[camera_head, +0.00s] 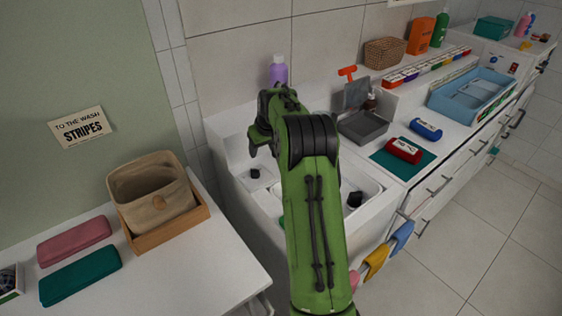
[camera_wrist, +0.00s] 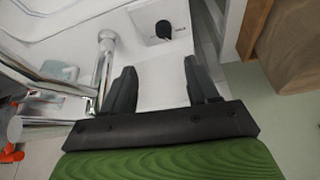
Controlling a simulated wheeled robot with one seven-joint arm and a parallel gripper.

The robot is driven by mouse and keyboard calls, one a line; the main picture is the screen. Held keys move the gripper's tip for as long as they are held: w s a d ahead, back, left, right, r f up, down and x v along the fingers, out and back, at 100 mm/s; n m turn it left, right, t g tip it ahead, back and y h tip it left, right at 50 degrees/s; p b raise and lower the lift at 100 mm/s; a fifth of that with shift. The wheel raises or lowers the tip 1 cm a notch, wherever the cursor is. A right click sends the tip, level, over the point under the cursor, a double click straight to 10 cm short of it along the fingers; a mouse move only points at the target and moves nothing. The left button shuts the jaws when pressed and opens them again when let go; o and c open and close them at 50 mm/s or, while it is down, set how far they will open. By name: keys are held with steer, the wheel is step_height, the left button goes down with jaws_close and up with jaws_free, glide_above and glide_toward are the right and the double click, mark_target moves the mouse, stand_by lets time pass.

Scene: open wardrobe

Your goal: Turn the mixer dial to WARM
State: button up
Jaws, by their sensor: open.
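The mixer dial (camera_wrist: 163,29) is a round black knob on a white panel, with small dark print beside it that is too small to read. It appears as a small dark knob (camera_head: 255,173) at the left of the white sink in the head view. My gripper (camera_wrist: 155,75) is open and empty in the wrist view, its two dark fingers apart and pointing toward the dial. The dial is beyond the fingertips, clear of them. Which setting the dial points to cannot be told. In the head view my arm hides most of the gripper.
A chrome faucet (camera_wrist: 103,65) stands close beside the left finger. A fabric basket (camera_head: 150,195) in a wooden tray sits on the left counter. A purple bottle (camera_head: 278,70) stands behind my arm. Another black object (camera_head: 354,199) is at the sink's right.

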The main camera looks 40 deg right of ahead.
mark_target(255, 170)
steer(key=x, duration=1)
steer(key=b+x, duration=0.1)
steer(key=x, duration=0.4)
steer(key=shift+w+a+f, duration=0.15)
steer(key=shift+w+a, duration=0.05)
steer(key=shift+a, duration=0.1)
steer(key=c, duration=1)
steer(key=m+h+b, duration=0.1)
steer(key=m, duration=0.2)
steer(key=shift+a, duration=0.15)
steer(key=shift+w+m+g+h, duration=0.1)
steer(key=shift+m+g+h, duration=0.4)
steer(key=shift+m, duration=1)
